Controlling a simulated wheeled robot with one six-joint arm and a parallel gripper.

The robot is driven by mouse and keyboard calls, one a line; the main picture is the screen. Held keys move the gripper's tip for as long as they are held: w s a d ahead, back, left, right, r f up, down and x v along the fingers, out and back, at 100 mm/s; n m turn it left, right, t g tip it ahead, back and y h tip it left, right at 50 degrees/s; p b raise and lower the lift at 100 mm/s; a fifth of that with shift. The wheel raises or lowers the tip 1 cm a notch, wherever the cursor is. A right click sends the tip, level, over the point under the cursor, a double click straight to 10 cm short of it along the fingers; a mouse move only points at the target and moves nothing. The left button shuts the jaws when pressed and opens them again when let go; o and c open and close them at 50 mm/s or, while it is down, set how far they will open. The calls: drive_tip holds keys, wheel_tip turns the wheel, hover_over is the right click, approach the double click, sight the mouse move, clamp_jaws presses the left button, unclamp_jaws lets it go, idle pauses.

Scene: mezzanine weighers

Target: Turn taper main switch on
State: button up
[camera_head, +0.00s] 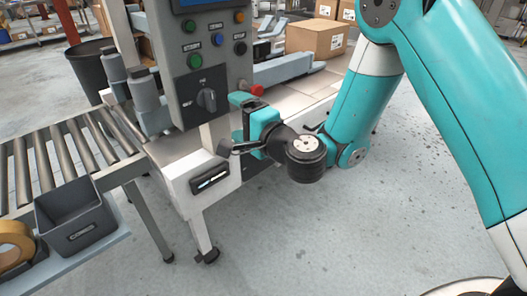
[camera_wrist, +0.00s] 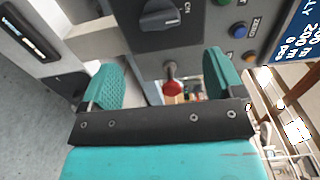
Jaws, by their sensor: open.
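The taper's main switch (camera_head: 207,99) is a black rotary knob low on the grey control panel (camera_head: 186,82), with small lettering above and to its left. It also shows at the top of the wrist view (camera_wrist: 160,15), its bar lying nearly level there, with an "ON" label to its right. I cannot tell its setting for sure. My gripper (camera_head: 241,118) is open and empty, to the right of the panel's lower part and apart from the switch. In the wrist view its two teal fingers (camera_wrist: 163,77) stand wide apart, below the switch.
A red knob (camera_wrist: 172,85) shows between my fingers, farther off. Green, blue, orange and black buttons (camera_head: 217,40) sit above the switch. A roller conveyor (camera_head: 60,155) and a dark bin (camera_head: 75,217) are at left. A cardboard box (camera_head: 316,40) stands behind. Floor at front is clear.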

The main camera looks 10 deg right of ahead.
drive_tip(key=b+v, duration=0.6)
drive_tip(key=v, duration=0.1)
